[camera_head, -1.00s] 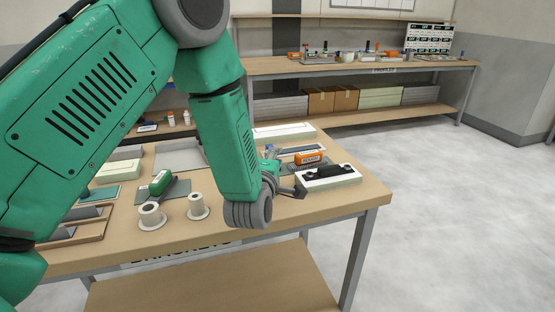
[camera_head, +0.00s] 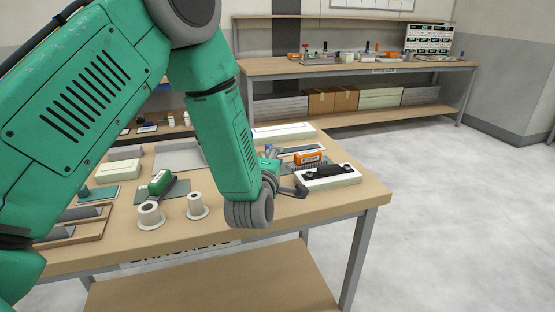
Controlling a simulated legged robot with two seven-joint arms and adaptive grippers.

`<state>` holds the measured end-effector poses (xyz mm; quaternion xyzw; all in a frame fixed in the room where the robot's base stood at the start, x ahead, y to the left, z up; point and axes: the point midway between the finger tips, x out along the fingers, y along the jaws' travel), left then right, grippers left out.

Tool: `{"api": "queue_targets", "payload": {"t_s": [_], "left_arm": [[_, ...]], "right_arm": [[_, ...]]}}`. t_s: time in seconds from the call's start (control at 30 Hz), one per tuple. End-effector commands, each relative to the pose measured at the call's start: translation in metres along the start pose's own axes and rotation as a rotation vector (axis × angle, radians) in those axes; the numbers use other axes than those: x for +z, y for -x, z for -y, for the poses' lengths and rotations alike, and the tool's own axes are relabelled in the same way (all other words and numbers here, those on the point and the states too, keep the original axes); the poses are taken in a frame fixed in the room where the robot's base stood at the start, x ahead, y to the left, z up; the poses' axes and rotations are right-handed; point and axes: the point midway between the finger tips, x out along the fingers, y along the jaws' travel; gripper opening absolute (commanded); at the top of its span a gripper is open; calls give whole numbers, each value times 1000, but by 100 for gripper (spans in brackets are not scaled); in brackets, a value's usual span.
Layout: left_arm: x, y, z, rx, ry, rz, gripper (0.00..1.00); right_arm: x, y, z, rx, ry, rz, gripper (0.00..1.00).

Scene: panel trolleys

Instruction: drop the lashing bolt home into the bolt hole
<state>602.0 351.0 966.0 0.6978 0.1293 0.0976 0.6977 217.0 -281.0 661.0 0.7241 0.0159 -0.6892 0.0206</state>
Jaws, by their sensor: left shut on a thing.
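My left gripper (camera_head: 300,191) is at the end of the green arm, low over the table beside the left end of a white block with a black top (camera_head: 328,175). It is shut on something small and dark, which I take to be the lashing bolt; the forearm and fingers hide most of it. I cannot make out the bolt hole, nor tell whether the bolt touches the block. My right gripper is not in view.
On the wooden table (camera_head: 330,213) stand two pale flanged cylinders (camera_head: 150,216), a green-handled tool (camera_head: 160,183) and an orange object (camera_head: 308,158) behind the block. A second bench (camera_head: 360,68) stands at the back. The floor to the right is clear.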

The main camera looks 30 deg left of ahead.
Motion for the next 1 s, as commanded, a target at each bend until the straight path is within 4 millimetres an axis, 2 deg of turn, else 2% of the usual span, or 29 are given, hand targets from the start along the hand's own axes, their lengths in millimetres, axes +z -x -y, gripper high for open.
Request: {"api": "queue_targets", "payload": {"t_s": [0.33,1.0], "left_arm": [[0,0,1,1,-1,0,0],[0,-1,18,1,-1,-1,0]], "right_arm": [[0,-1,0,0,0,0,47],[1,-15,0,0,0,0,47]]}}
